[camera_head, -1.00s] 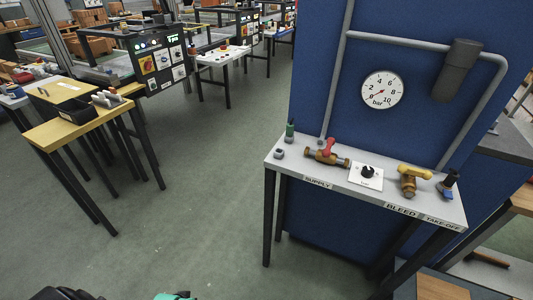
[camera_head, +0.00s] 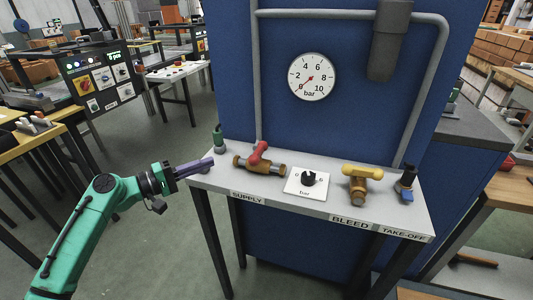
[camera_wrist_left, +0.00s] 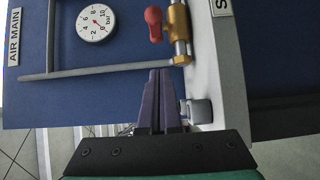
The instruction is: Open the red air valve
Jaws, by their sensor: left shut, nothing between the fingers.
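The red air valve has a red handle (camera_head: 259,152) on a brass body (camera_head: 262,167), at the left part of the grey bench top above the SUPPLY label. In the left wrist view the red handle (camera_wrist_left: 153,22) and brass body (camera_wrist_left: 179,30) are at the top, beyond the fingertips. My left gripper (camera_head: 212,162) is shut and empty, left of the valve and apart from it, at the bench's left end. Its purple fingers (camera_wrist_left: 159,72) show together in the left wrist view. My right gripper is not in view.
A gauge (camera_head: 312,77) on the blue panel (camera_head: 345,125) reads near zero. Floor is free at left.

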